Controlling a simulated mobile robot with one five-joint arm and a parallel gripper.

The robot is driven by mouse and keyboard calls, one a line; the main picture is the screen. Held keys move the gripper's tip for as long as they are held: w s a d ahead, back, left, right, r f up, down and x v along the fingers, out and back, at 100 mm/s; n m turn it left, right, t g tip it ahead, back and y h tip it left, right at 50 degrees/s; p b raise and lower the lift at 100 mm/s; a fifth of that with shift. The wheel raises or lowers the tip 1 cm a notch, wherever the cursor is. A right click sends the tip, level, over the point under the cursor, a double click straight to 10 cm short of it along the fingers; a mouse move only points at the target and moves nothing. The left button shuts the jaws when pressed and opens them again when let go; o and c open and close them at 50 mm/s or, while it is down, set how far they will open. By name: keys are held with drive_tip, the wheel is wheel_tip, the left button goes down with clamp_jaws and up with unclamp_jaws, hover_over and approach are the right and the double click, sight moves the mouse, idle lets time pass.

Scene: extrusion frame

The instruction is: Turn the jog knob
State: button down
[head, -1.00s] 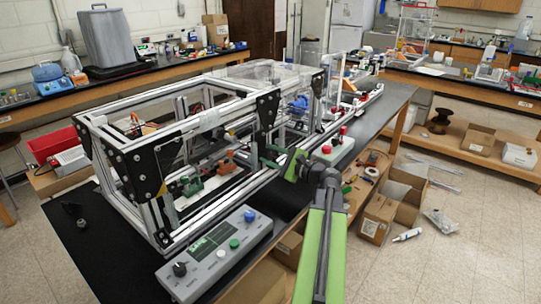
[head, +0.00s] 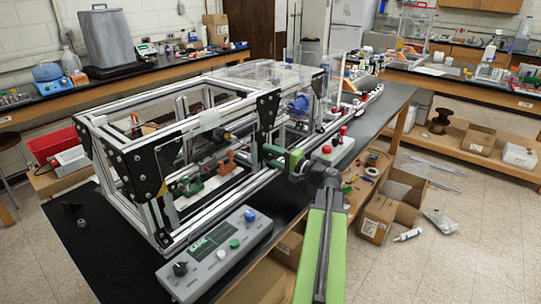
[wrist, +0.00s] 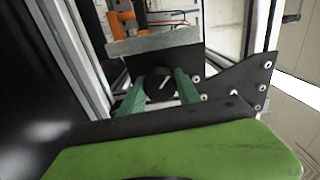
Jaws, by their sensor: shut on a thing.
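The jog knob, a round black knob with a white pointer line (wrist: 160,85), shows in the wrist view on a dark plate of the frame. The pointer line slants up to the right. My gripper (wrist: 159,88) has its two green fingers shut on the knob, one on each side. In the head view my gripper (head: 271,154) is at the right side of the metal extrusion frame (head: 200,120), near its black corner plate. The knob cannot be made out there.
A grey control box (head: 217,255) with a screen, buttons and its own black dial stands at the front of the black table. A smaller box with red buttons (head: 338,150) stands right of my gripper. Cardboard boxes (head: 378,215) lie below on the right.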

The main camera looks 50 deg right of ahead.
drive_tip(key=shift+n, duration=0.9)
drive_tip(key=c, duration=0.9)
unclamp_jaws()
drive_tip(key=s, duration=0.5)
drive_tip(key=s+d, duration=0.1)
drive_tip(key=s, duration=1.1)
drive_tip(key=shift+s+d, duration=0.25)
